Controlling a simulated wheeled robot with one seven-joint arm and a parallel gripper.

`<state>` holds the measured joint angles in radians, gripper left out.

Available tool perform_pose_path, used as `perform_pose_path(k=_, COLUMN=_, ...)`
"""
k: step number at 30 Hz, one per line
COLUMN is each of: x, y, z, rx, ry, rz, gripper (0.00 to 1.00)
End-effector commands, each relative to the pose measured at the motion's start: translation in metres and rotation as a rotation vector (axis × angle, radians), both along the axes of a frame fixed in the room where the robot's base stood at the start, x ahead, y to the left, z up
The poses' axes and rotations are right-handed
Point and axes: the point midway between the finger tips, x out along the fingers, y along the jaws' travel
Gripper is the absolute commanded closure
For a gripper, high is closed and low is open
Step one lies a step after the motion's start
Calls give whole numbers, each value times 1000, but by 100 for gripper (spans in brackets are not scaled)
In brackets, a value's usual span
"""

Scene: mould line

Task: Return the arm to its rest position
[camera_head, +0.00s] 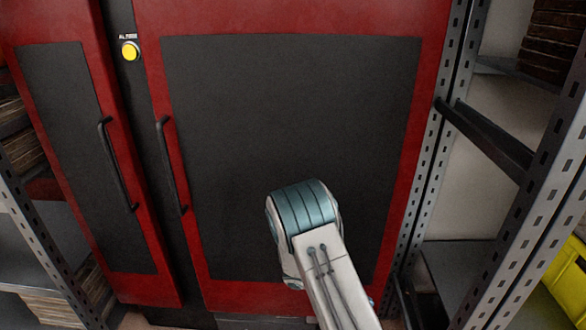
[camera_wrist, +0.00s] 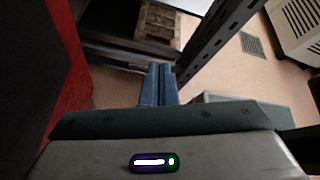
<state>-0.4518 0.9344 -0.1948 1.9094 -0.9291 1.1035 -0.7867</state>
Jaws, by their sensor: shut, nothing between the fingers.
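My gripper (camera_wrist: 158,72) shows in the wrist view, with its two blue fingers together and nothing between them. It points past a dark shelf towards a pinkish floor, and I see no contact with anything. In the head view my arm (camera_head: 335,275), white with a blue-grey ribbed joint, rises from the bottom edge in front of the red and black machine (camera_head: 290,130). The gripper itself is hidden or out of the picture there.
The machine's doors are shut, with two black handles (camera_head: 172,165) and a yellow button (camera_head: 130,51). A perforated metal rack (camera_head: 555,150) stands close on the right. A wooden pallet (camera_wrist: 156,24) and a pale slatted box (camera_wrist: 297,28) show in the wrist view.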

Motion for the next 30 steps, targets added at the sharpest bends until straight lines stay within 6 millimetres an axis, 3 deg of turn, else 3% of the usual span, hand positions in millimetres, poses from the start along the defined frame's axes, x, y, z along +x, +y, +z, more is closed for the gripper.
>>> perform_pose_path(k=1, x=-4, y=-1, z=33, rx=40, ry=-59, rz=-60, gripper=100)
perform_pose_path(k=12, x=-49, y=3, z=180, rx=289, ry=-444, rz=-498, gripper=100)
perform_pose_path(k=21, x=-94, y=11, z=289, rx=472, ry=-732, rz=-857, gripper=100)
perform_pose_path(k=30, x=-142, y=24, z=386, rx=646, ry=-994, rz=-1214, gripper=100)
